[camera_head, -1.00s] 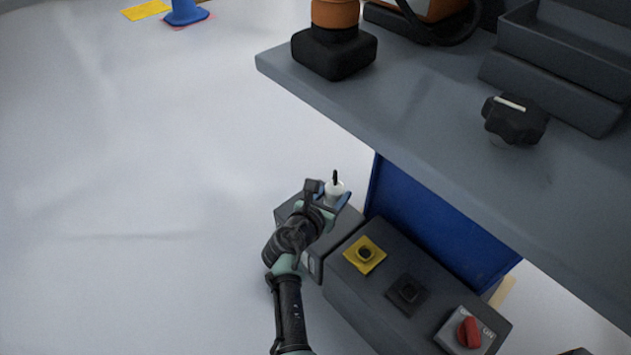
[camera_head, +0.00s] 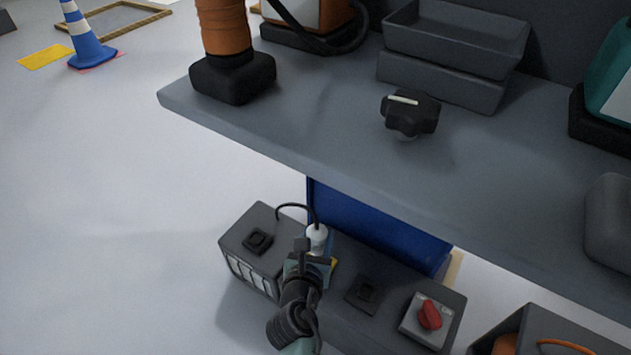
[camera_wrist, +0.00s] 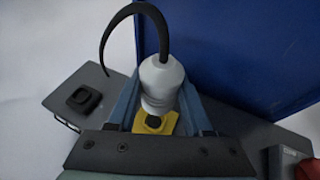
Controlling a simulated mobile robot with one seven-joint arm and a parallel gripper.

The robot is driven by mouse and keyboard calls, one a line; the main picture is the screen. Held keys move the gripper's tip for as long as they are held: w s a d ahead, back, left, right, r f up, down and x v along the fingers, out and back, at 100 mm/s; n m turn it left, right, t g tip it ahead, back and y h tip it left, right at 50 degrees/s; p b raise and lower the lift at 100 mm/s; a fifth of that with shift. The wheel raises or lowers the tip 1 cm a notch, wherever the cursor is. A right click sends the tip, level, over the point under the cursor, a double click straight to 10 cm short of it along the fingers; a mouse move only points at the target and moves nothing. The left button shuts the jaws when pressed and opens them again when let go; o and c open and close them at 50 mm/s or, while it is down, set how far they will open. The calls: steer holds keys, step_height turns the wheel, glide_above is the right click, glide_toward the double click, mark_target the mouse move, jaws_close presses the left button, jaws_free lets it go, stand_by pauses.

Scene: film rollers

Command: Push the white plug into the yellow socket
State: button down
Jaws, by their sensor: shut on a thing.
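The white plug (camera_head: 317,237) with its curved black cable is held in my gripper (camera_head: 312,258), and it also shows in the wrist view (camera_wrist: 160,82). My gripper (camera_wrist: 160,100) is shut on the plug, with a blue finger on each side of it. The yellow socket (camera_wrist: 166,123) lies just below the plug's lower end in the wrist view. In the head view only a yellow edge (camera_head: 333,264) shows beside my gripper. I cannot tell whether the plug touches the socket or is in it.
A black socket (camera_head: 258,241) is on the grey box at left. Another dark socket (camera_head: 364,293) and a red switch (camera_head: 430,314) are to the right on the grey panel. The grey bench top (camera_head: 330,130) overhangs behind, with a blue panel (camera_head: 370,225) beneath.

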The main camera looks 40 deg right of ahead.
steer(key=shift+f, duration=2.55)
steer(key=shift+p, duration=0.5)
steer(key=shift+f+b, duration=0.7)
steer(key=shift+f, duration=0.15)
steer(key=shift+c, duration=1.2)
jaws_free()
